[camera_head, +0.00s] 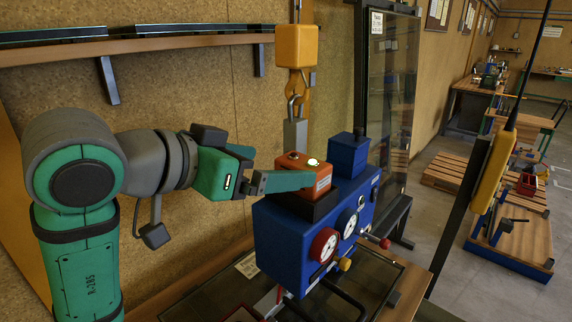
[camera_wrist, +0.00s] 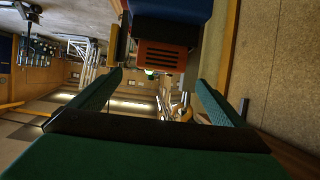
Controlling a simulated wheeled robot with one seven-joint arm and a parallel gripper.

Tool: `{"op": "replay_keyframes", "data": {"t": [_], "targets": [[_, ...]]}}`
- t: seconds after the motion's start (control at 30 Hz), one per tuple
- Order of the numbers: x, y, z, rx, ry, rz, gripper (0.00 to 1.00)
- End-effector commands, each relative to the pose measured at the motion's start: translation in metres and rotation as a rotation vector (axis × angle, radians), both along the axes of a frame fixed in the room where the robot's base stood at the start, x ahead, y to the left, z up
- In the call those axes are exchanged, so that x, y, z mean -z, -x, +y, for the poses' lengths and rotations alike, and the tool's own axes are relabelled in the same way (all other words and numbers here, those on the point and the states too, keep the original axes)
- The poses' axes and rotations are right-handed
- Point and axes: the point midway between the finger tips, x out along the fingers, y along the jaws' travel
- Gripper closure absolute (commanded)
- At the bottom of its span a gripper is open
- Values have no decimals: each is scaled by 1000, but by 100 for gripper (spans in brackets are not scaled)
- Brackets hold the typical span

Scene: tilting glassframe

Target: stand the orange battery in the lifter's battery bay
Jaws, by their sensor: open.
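The orange battery (camera_head: 322,178) stands upright on the black bay (camera_head: 318,207) on top of the blue lifter (camera_head: 275,240). A small green-yellow light glows on its top. In the wrist view the battery (camera_wrist: 162,56) shows its slotted face, with the black bay (camera_wrist: 165,30) against its base. My gripper (camera_head: 284,176) is at the battery's left, one finger overlapping its near side in the picture. In the wrist view my gripper's fingers (camera_wrist: 158,77) are spread wide, with visible gaps between them and the battery. The battery's lower end is hidden in the bay.
An orange hoist block (camera_head: 297,46) hangs just behind the battery, with a grey piece (camera_head: 295,133) below its hook. A blue box (camera_head: 348,155) rises on the lifter right of the battery. A wall shelf (camera_head: 150,46) runs above my arm. A glass-fronted cabinet (camera_head: 393,85) stands behind.

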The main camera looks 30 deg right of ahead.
Motion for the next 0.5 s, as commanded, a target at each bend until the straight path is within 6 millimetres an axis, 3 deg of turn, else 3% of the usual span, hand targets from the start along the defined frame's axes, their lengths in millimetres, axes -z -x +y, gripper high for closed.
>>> {"op": "replay_keyframes", "data": {"t": [0.2,0.5], "targets": [[-13,10,29,-2,0,-1,5],[-17,13,40,-1,1,0,5]]}}
